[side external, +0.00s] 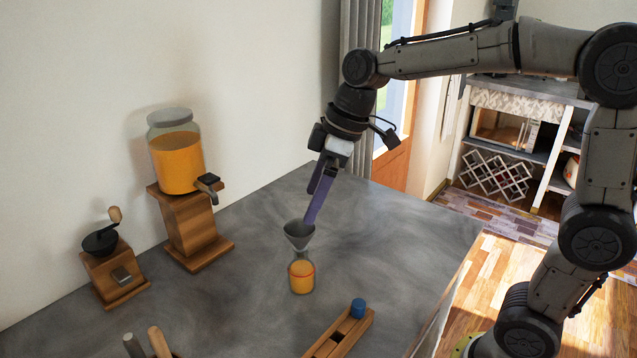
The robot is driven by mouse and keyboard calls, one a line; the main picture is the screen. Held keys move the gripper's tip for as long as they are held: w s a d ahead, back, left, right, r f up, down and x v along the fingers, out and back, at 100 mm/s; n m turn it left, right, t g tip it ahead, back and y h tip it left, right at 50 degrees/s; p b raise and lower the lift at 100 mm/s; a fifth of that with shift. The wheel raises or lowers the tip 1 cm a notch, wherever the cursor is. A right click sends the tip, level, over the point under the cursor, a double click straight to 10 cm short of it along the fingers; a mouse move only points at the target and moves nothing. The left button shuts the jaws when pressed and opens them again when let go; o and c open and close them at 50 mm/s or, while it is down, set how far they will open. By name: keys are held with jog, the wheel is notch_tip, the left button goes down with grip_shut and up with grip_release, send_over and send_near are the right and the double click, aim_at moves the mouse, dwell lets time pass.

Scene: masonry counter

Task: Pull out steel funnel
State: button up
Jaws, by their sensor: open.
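A grey steel funnel (299,236) sits upright in the mouth of a small glass bottle (301,276) that holds orange liquid. The bottle stands on the grey counter. The funnel's spout is hidden by the bottle neck. My gripper (310,208) comes down from the upper right, with its long purple-grey fingers pointing down and slightly left. The fingers are apart and one fingertip is at or just above the funnel's rim. I cannot tell from this view whether it touches the funnel. Nothing is held between the fingers.
A glass dispenser (176,160) of orange liquid with a tap stands on a wooden stand (190,228) at left. A coffee grinder (112,270) is beside it. A wooden rack (338,338) with a blue-capped item (358,308) lies in front. Bare counter (410,245) lies to the right.

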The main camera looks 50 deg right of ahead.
jog(key=shift+x, duration=3.25)
grip_shut()
jog(key=shift+r, duration=1.25)
jog(key=shift+r, duration=1.4)
